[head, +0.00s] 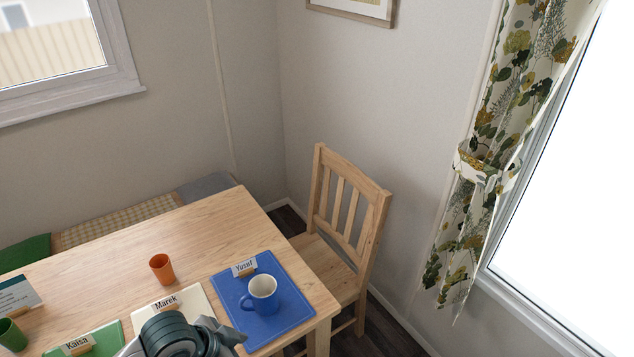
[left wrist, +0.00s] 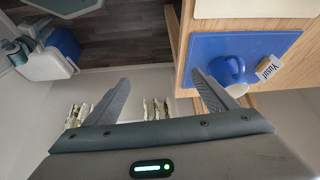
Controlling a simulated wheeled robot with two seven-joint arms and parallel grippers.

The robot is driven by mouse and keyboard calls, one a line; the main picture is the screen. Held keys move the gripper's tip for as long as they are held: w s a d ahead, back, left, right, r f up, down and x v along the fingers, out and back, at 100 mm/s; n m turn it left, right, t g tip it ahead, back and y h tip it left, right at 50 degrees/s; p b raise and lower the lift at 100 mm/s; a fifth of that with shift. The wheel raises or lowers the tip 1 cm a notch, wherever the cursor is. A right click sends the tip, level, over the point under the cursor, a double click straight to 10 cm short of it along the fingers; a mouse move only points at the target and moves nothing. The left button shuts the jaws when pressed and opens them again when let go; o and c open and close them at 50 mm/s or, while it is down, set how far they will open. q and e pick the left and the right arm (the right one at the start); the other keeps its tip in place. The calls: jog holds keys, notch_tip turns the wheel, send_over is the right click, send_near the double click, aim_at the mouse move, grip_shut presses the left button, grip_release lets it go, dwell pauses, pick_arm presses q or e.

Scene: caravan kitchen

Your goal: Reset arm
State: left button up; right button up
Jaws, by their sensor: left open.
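My left gripper (left wrist: 160,92) is open in the left wrist view, with nothing between its two grey fingers. The blue mug (left wrist: 228,72) stands on the blue placemat (left wrist: 212,45), beyond the right-hand finger and apart from it. In the head view the mug (head: 261,294) is upright on the placemat (head: 296,318) beside the "Yusuf" name card (head: 243,266). Part of my arm shows at the bottom edge there, in front of the cream "Marek" placemat; its fingers cannot be made out clearly. My right gripper is in neither view.
The wooden table (head: 205,233) also holds an orange cup (head: 162,267), a green cup (head: 11,335) and a green placemat (head: 103,340). A wooden chair (head: 345,235) stands at its right end. The table's far part is clear. A curtained window is at right.

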pick_arm(q)
jog(key=s+a+f+n+y, duration=0.2)
jog(key=s+a+f+n, duration=0.15)
jog(key=s, duration=0.55)
jog(key=s+a+f+n+y, duration=0.25)
jog(key=s+a+n, duration=0.25)
jog(key=s, duration=0.4)
notch_tip(320, 180, down, 30)
jog(key=g+b, duration=0.1)
jog(key=b, duration=0.2)
jog(key=s+a+f+g+b, duration=0.1)
jog(key=s+a+f+b, duration=0.1)
jog(key=s+f, duration=1.7)
notch_tip(320, 180, down, 2)
jog(key=shift+a+f+m+g, duration=0.25)
jog(key=shift+a+m+g, duration=0.1)
jog(key=shift+a, duration=0.1)
jog(key=shift+s, duration=0.1)
